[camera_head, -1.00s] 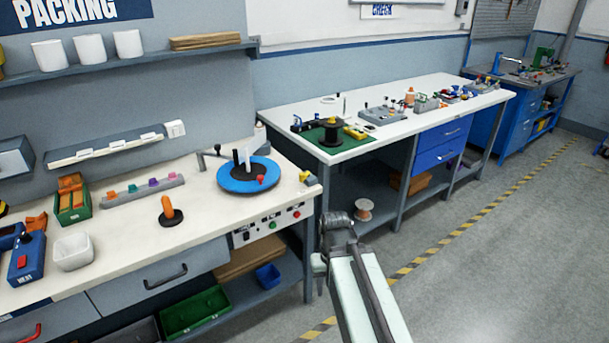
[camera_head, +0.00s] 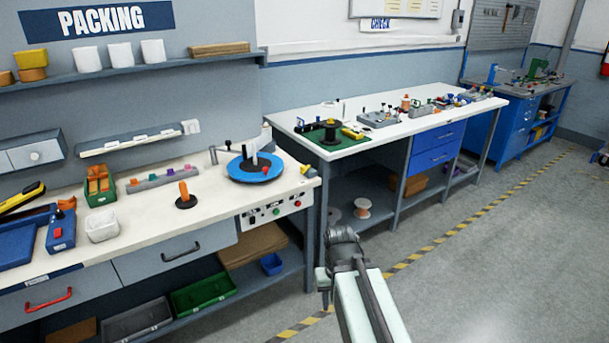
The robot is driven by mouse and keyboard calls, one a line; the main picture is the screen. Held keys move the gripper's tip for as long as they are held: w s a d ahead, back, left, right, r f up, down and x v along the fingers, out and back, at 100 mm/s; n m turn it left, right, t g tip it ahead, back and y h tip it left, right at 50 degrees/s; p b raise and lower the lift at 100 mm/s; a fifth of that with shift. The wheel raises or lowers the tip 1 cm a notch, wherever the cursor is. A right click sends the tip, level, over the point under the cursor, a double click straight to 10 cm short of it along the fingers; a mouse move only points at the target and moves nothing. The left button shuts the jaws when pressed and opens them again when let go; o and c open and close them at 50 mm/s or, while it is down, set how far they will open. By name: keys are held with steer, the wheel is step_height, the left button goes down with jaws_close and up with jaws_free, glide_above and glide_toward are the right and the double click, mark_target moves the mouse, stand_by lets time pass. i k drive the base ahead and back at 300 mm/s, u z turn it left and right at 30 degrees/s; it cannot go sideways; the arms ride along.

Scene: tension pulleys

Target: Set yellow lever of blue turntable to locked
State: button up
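The blue turntable (camera_head: 250,180) is a round blue disc with a dark centre, at the right end of the white packing bench. Upright white pieces stand at its middle, and a small red piece sits on its right side. A small yellow part (camera_head: 306,170) is at the bench's right corner, apart from the disc. It may be the yellow lever, but its setting is too small to read. The dark end of my arm with my gripper (camera_head: 343,243) is low in the picture, in front of and right of the bench, touching nothing. Its fingers cannot be made out.
The bench's front panel (camera_head: 277,213) carries coloured buttons below the turntable. An orange-handled peg (camera_head: 184,192), a grey rack (camera_head: 160,180) and a green bin (camera_head: 100,194) stand to the left. A second white table (camera_head: 385,135) is behind. The grey floor (camera_head: 480,270) at right is clear.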

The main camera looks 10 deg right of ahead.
mark_target(303, 169)
steer(key=z, duration=0.35)
steer(key=i, duration=1.9)
steer(key=u, duration=0.55)
steer(key=k, duration=0.85)
steer(key=u, duration=0.15)
steer(key=i, duration=0.85)
steer(key=z, duration=0.1)
